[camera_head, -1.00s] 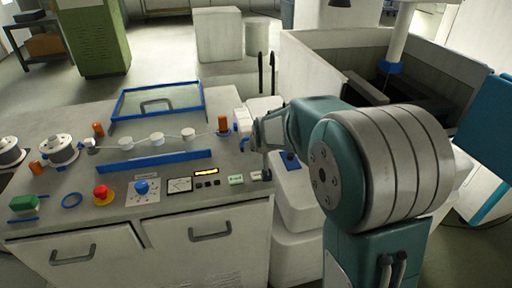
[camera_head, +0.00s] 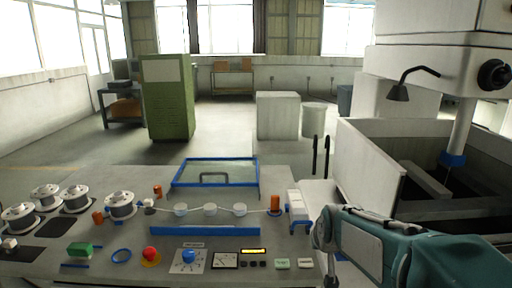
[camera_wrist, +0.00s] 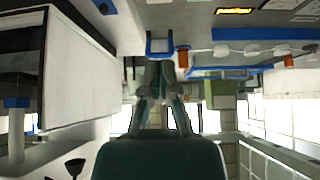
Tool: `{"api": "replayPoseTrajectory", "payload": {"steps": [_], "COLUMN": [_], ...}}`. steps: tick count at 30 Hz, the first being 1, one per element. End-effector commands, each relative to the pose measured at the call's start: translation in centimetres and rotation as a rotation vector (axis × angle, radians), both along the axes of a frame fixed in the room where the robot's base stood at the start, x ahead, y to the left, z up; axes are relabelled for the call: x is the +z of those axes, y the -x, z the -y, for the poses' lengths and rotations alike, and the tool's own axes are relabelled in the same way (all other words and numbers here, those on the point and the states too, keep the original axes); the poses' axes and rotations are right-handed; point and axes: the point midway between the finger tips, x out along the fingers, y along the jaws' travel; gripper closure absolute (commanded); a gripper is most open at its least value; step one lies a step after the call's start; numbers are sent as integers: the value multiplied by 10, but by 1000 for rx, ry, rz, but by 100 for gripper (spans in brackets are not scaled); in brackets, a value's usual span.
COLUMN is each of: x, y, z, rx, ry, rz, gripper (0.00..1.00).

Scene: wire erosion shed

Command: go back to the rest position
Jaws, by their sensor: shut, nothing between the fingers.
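My gripper (camera_wrist: 162,70) shows in the wrist view, its two fingers close together and empty, pointing toward a blue-edged bracket at the right end of the bench. The wrist view looks upside down, with the bench at the top. In the head view my arm fills the lower right corner, with its teal links low beside the bench's right end. I cannot make out the fingertips in the head view.
The control bench (camera_head: 215,235) carries wire spools (camera_head: 121,205), a red button (camera_head: 149,254) and a blue-framed cover (camera_head: 215,174). A machine tank (camera_head: 369,165) stands at right, close to my arm. A green cabinet (camera_head: 167,98) and a white block (camera_head: 278,116) stand behind. Open floor lies between.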

Motion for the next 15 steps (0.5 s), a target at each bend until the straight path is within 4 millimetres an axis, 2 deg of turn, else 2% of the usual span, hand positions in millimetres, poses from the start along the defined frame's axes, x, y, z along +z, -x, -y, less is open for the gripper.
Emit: {"api": "replayPoseTrajectory", "payload": {"steps": [1, 7, 15], "x": [10, 28, 29], "y": [20, 93, 190], "z": [-1, -2, -3], "rx": [1, 2, 2], "ry": [1, 0, 0], "rz": [-5, -53, -117], "gripper": [100, 100, 100]}}
